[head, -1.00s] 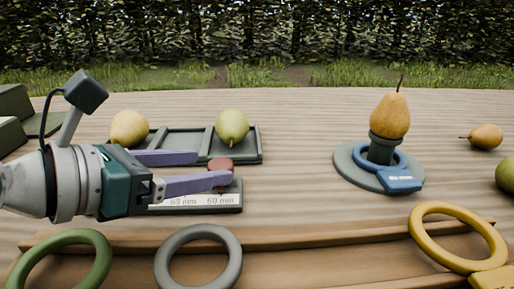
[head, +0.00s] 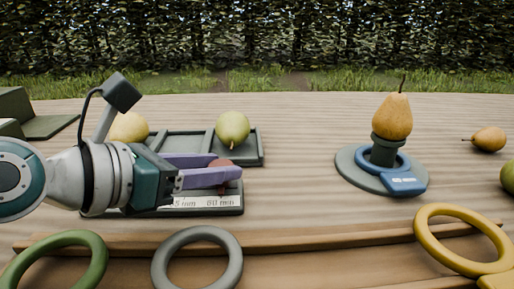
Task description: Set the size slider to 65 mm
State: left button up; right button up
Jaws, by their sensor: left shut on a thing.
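The size slider's scale board (head: 228,211) lies on the table at left of centre in the head view, with a pale strip of size labels. The 60 mm label (head: 219,202) is readable, and the label to its left is partly covered, ending in "5 mm". The red-brown slider knob (head: 222,163) stands above the 60 mm end. My left gripper (head: 226,169) comes in from the left, and its purple fingers are shut on the knob. The fingers hide much of the knob and the track. My right gripper is not in view.
Behind the board is a dark divided tray (head: 262,158) with a yellow-green pear (head: 232,129) and another pear (head: 129,127). A pear on a stand (head: 393,116) with a blue ring gauge (head: 405,183) stands right. Green, grey (head: 197,284) and yellow rings lie along the front rack.

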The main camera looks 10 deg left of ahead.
pick_arm(q)
grip_shut()
dwell(0.8)
